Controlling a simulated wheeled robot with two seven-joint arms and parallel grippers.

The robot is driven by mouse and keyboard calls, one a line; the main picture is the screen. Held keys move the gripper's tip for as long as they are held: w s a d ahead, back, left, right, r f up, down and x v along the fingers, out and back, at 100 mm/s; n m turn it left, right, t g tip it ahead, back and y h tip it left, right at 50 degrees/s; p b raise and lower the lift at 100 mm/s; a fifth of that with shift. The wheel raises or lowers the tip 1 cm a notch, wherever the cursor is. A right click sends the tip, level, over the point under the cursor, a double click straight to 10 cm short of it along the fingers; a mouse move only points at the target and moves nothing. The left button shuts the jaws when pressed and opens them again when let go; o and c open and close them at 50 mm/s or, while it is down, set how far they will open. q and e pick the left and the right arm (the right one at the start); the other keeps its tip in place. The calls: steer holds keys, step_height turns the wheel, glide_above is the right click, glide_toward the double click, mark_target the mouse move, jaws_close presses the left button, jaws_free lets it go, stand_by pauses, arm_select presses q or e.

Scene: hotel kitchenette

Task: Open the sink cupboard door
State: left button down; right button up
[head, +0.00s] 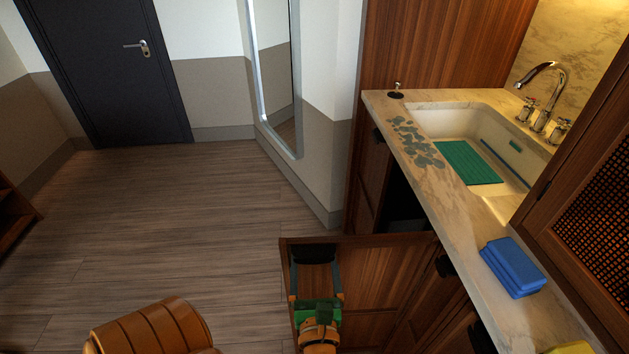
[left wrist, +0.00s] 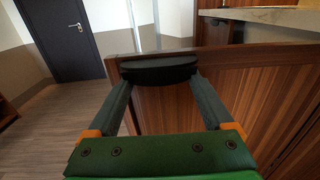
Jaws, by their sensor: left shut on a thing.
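The sink cupboard door (head: 375,275) is dark reddish wood and stands swung out from the cabinet front, with a dark opening (head: 398,198) behind it under the counter. My left gripper (head: 316,262) is at the door's outer end, near its top edge. In the left wrist view, its two grey fingers are shut on the black door handle (left wrist: 152,69), one on each side; the door panel (left wrist: 165,108) also shows between the fingers. In the head view the handle is hard to make out. My right gripper is not in view.
The marble counter (head: 437,178) holds a white sink (head: 460,122), a green mat (head: 467,162), and blue sponges (head: 513,267). More dark handles (head: 445,266) stick out from the cabinet front.

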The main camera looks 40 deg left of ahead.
arm_select(q)
jaws_free()
steer(key=v, duration=0.7)
